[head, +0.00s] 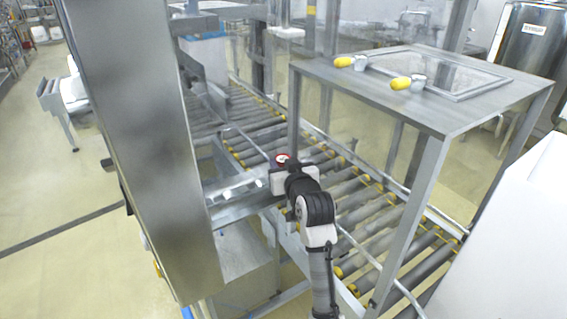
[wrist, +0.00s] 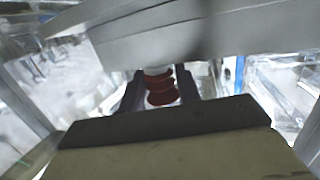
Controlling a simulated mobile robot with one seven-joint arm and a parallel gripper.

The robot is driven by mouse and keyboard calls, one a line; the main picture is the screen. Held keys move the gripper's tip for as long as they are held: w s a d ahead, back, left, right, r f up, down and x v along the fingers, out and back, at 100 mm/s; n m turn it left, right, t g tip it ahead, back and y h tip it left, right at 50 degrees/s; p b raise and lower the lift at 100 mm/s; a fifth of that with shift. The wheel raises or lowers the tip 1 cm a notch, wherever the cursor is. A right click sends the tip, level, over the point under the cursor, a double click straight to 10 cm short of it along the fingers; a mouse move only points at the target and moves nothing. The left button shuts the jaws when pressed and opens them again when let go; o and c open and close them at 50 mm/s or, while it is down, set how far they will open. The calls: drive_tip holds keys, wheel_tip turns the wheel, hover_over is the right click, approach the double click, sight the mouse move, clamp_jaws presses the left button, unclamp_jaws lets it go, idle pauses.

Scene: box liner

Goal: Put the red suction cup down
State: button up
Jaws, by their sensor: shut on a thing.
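The red suction cup (wrist: 161,90) shows in the wrist view as a dark red bellows shape below a pale fitting, between the two dark fingers. In the head view only a small red part of it (head: 282,159) shows at the far end of my gripper. My gripper (head: 277,166) is shut on the suction cup, over the near side of the roller conveyor (head: 350,200). In the wrist view my gripper (wrist: 160,92) points toward a grey metal surface. I cannot tell whether the cup touches anything besides the fingers.
A metal frame table (head: 450,100) with two yellow-tipped handles stands over the conveyor to the right. A tall steel column (head: 140,130) blocks the left. A white cabinet (head: 510,240) stands at the right front. Open floor (head: 60,190) lies to the left.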

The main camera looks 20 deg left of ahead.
drive_tip(key=shift+f, duration=0.2)
drive_tip(key=shift+f+b, duration=0.3)
drive_tip(key=o, duration=1)
drive_tip(key=shift+c, duration=0.2)
drive_tip(key=shift+r, duration=0.15)
drive_tip(key=shift+r+p, duration=0.3)
drive_tip(key=shift+p, duration=0.05)
drive_tip(key=b+v, duration=0.3)
drive_tip(key=v, duration=0.9)
drive_tip(key=shift+f, duration=0.1)
